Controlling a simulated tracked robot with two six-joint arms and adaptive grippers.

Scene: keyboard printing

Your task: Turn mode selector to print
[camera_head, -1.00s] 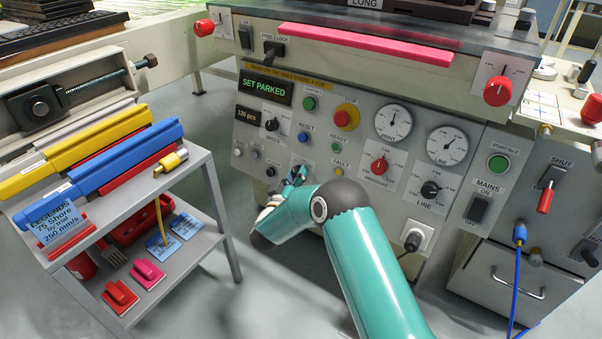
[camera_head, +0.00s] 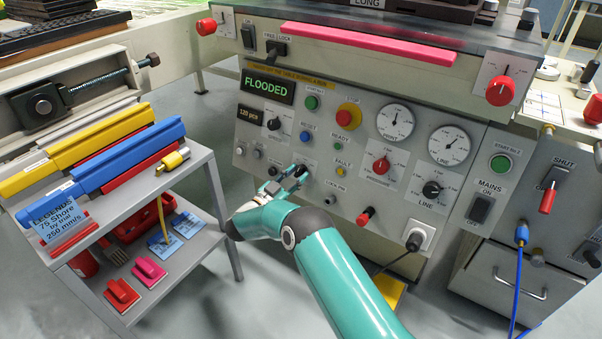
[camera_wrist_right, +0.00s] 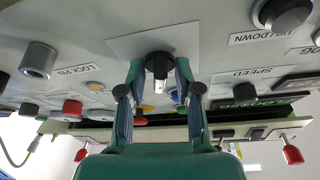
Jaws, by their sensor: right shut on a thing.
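The black mode selector knob (camera_wrist_right: 158,62) sits on a pale plate on the machine's control panel, and its white pointer shows in the right wrist view. My right gripper (camera_wrist_right: 158,78) is shut on this knob, one finger on each side. In the head view my right gripper (camera_head: 291,176) is at the lower middle of the panel, and it hides much of the knob and its plate. I cannot read the selector's markings. The panel display (camera_head: 267,85) reads FLOODED. My left gripper is not in view.
The speed knob (camera_head: 273,124) and lock pin (camera_head: 330,199) are close to my right gripper. The pressure knob (camera_head: 381,164) and red emergency button (camera_head: 348,111) are further right. A grey shelf trolley (camera_head: 213,200) with coloured bars stands at the left.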

